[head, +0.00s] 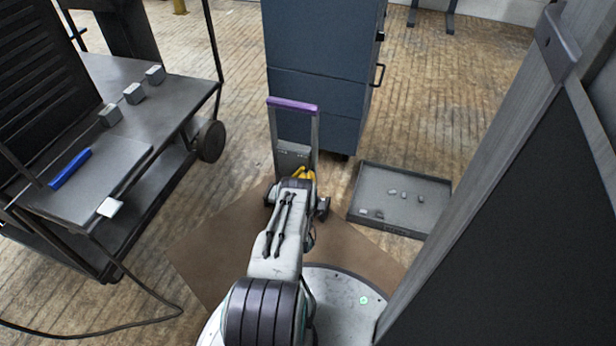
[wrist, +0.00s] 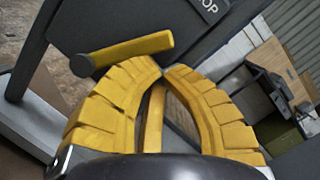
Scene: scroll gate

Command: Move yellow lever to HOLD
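In the wrist view, a yellow lever (wrist: 130,53) sticks out from a round grey pivot on a dark grey panel (wrist: 110,22). It points right and slightly up, just beyond my fingertips. My gripper (wrist: 163,72) has curved yellow fingers whose tips meet or nearly meet, below and right of the lever. The lever is not between the tips. A yellow strip shows between the fingers; I cannot tell what it belongs to. A label (wrist: 207,7) at the top shows only "OP". In the head view my gripper (head: 304,174) is small, before a grey stand (head: 292,151); the lever cannot be made out.
The stand has a purple top bar (head: 292,105). A blue-grey cabinet (head: 318,80) stands behind it. A low tray (head: 362,211) with small grey pieces lies on the floor at right. A cart (head: 185,103) with blocks is at left. A dark panel (head: 510,230) is close at right.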

